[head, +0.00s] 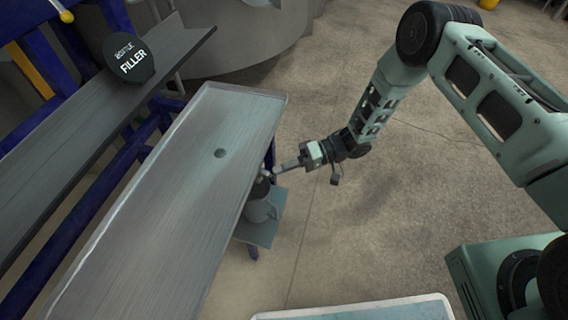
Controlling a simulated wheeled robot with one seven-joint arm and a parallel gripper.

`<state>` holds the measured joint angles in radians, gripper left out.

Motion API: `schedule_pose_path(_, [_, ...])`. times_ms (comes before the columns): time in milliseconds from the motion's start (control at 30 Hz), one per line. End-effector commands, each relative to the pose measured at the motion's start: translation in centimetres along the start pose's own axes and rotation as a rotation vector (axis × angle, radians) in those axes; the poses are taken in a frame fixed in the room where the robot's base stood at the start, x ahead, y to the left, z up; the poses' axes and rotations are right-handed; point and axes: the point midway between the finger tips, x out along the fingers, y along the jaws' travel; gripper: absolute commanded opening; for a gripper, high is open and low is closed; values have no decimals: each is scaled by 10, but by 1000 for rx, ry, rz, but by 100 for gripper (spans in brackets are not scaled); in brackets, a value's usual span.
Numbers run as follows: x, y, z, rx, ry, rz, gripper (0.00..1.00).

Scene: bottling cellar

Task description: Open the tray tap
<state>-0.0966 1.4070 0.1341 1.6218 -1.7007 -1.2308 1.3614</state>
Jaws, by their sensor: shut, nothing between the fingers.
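Small fittings of what looks like the tray tap (265,174) show just outside the tray's right edge. My gripper (276,170) is shut and empty, reaching in from the right with its fingertips at or very near the tap. I cannot tell whether they touch it. The tap's handle position is too small to make out, and the tray edge hides part of it.
A grey jug (260,206) stands below the tap on a small shelf (262,233). A blue frame (60,215) with a round black filler sign (128,62) is at left. A large round vat (240,40) stands behind.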

Motion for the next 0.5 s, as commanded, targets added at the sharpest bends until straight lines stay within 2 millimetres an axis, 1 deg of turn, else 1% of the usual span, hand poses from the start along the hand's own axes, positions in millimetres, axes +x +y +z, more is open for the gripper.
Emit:
schedule_pose_path(33, [3, 6, 4, 37, -1, -25, 0])
schedule_pose_path(300, [8, 10, 12, 217, 0, -145, 0])
schedule_pose_path(400, [10, 10, 14, 268, 0, -179, 0])
schedule_pose_path(500, [11, 10, 15, 269, 0, -181, 0])
